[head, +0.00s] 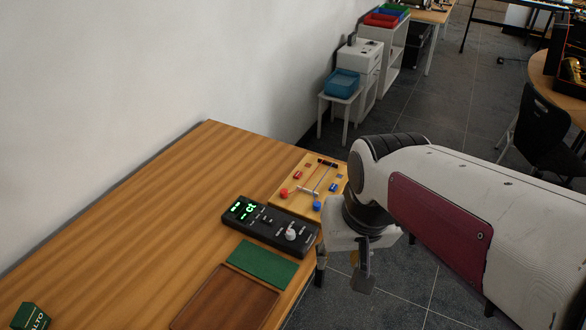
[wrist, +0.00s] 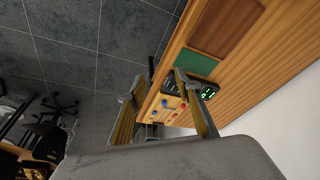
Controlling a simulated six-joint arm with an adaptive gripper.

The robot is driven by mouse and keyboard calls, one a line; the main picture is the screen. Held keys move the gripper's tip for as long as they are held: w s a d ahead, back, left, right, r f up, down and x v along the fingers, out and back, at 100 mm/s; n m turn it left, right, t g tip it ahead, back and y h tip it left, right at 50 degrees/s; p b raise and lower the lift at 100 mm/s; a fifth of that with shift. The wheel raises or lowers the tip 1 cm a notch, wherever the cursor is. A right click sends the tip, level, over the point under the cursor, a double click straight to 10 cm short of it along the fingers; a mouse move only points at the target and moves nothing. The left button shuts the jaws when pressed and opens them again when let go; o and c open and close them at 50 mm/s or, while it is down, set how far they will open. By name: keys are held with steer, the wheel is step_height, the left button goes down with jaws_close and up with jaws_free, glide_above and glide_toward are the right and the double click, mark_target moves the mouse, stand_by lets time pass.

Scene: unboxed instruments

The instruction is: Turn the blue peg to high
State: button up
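A light wooden board (head: 310,185) lies near the table's far right edge. It carries two thin rails, a blue round peg (head: 317,206) at the near right and a red round peg (head: 284,192) at the near left. A small blue block and a small red block sit farther back on it. In the wrist view the board's blue part (wrist: 164,103) shows small between my fingers; I cannot tell which blue piece it is. My gripper (head: 342,274) hangs beyond the table's right edge, apart from the board. Its fingers (wrist: 158,82) are spread and empty. Any high marking is too small to read.
A black instrument (head: 268,225) with a green display and pale knob stands in front of the board. A green mat (head: 262,263), a brown tray (head: 225,300) and a green box (head: 30,317) lie nearer. The table's left side (head: 150,220) is clear, with a wall behind.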

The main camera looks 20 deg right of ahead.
steer(key=w+d+r+n+t+h, duration=0.2)
steer(key=w+d+r+t, duration=0.3)
steer(key=w, duration=0.6)
steer(key=w+d+n+t+h, duration=0.1)
steer(key=w+d+n+t, duration=0.1)
steer(key=w+d, duration=0.8)
steer(key=w+f+n+t+y, duration=0.1)
steer(key=w+f+n, duration=0.15)
steer(key=w, duration=0.65)
steer(key=n+t+y, duration=0.2)
steer(key=n+y, duration=0.2)
steer(key=y, duration=0.6)
glide_toward(317, 206)
steer(key=w, duration=0.3)
steer(key=w+d+r, duration=0.1)
steer(key=w, duration=0.5)
steer(key=shift+w+d+r, duration=0.15)
steer(key=shift+d+r, duration=0.2)
steer(key=s+a+f+y, duration=0.1)
steer(key=s+f+y, duration=0.2)
steer(key=s, duration=0.3)
steer(key=shift+a+f+t+y, duration=0.2)
steer(key=shift+f+t+y, duration=0.1)
steer(key=shift+f, duration=0.55)
